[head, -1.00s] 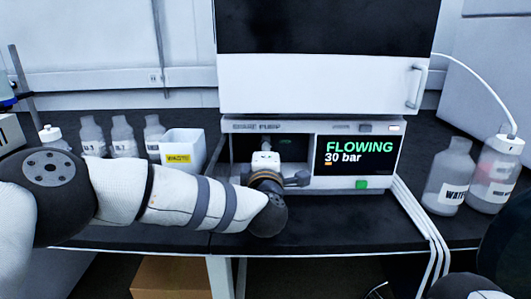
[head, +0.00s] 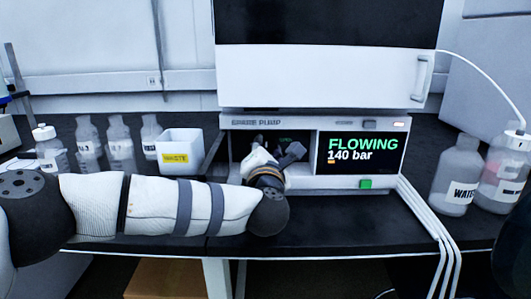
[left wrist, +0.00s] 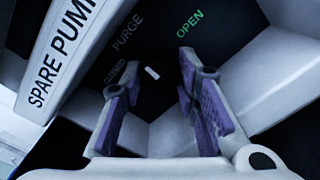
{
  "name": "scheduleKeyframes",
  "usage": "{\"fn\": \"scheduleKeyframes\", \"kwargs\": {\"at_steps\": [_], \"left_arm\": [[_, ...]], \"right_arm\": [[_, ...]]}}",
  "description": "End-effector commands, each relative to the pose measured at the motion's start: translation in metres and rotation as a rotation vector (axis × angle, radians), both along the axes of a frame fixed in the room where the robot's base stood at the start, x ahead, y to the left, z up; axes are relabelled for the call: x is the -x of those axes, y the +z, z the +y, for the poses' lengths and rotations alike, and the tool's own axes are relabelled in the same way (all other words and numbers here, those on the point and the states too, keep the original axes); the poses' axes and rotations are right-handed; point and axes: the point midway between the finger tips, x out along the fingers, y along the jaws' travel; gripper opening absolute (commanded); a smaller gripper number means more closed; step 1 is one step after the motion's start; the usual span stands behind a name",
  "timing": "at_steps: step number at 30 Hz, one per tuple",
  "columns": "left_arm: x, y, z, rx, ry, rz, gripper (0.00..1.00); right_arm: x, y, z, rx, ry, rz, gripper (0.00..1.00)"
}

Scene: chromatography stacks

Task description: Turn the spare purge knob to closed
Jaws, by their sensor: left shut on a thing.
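The spare pump (head: 228,180) stands on the black bench, and its display (head: 360,152) reads FLOWING, 140 bar. My left gripper (head: 268,152) reaches into the recess at the pump's left side and hides the knob in the head view. In the left wrist view, my left gripper (left wrist: 151,76) is shut on the dark purge knob (left wrist: 152,74), one finger on each side. The knob's white mark lies between the grey CLOSED label (left wrist: 115,72) and the lit green OPEN label (left wrist: 190,24). My right gripper is not in view.
A white waste box (head: 180,140) and several bottles stand left of the pump. A water bottle (head: 457,178) and a tubed bottle (head: 500,180) stand at the right. A large white unit (head: 320,78) sits above the pump. White tubes run over the bench's front edge.

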Motion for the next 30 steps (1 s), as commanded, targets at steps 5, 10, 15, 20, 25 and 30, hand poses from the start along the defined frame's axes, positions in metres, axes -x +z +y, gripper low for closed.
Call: {"fn": "scheduleKeyframes", "kwargs": {"at_steps": [5, 10, 15, 20, 25, 30], "left_arm": [[0.0000, -0.0002, -0.0001, 0.044, -0.001, -0.001, 0.01], [0.0000, 0.0003, -0.0001, 0.062, -0.001, -0.001, 0.01], [0.0000, 0.0006, -0.0001, 0.065, -0.001, -0.001, 0.01], [0.0000, 0.0006, 0.0000, 0.065, 0.000, 0.000, 0.01], [0.0000, 0.0004, 0.0000, 0.064, 0.000, 0.000, 0.49], [0.0000, 0.0003, 0.0000, 0.063, 0.000, 0.000, 0.49]], "right_arm": [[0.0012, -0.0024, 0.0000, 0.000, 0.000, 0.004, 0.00], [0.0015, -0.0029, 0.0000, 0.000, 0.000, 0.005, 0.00], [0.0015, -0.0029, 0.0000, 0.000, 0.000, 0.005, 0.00], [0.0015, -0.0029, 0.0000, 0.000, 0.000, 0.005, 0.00], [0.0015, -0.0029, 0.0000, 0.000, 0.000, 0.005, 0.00], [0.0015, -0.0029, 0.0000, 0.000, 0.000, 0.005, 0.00]]}}
